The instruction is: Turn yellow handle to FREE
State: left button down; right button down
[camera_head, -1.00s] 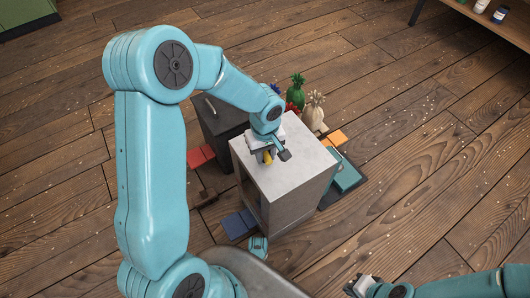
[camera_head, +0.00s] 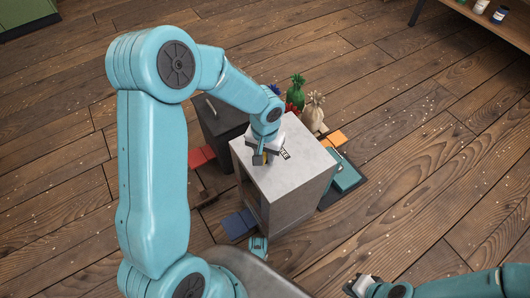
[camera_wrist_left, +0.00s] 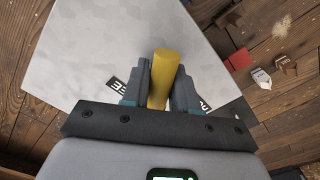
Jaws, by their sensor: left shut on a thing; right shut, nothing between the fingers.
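The yellow handle (camera_wrist_left: 164,70) stands on top of a pale grey cabinet (camera_head: 300,185). In the left wrist view it sits between the two fingers of my left gripper (camera_wrist_left: 160,88), which is shut on it. In the head view my left gripper (camera_head: 264,155) is over the cabinet top and hides most of the handle. A dark label with white letters (camera_head: 283,154) shows beside the gripper on the cabinet top; the fingers partly cover the lettering in the wrist view. My right gripper (camera_head: 360,285) is shut and empty at the bottom right, away from the cabinet.
A dark cabinet (camera_head: 218,118) stands behind left of the pale one. Red (camera_head: 200,155), blue (camera_head: 238,223), orange (camera_head: 335,139) and teal (camera_head: 345,175) pieces lie around on the wooden floor. The floor at right is open.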

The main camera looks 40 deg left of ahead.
pick_arm(q)
jog(key=m+p, duration=0.1)
jog(key=m, duration=0.4)
jog(key=shift+w+r+p, duration=0.1)
jog(key=shift+p, duration=0.2)
jog(key=c, duration=1.8)
grip_release()
jog(key=shift+m+p, duration=0.7)
jog(key=shift+m, duration=1.6)
jog(key=shift+c, duration=0.2)
jog(key=o, duration=1)
notch_tip(320, 180, up, 16)
jog(key=p, duration=0.5)
jog(key=shift+r, duration=0.1)
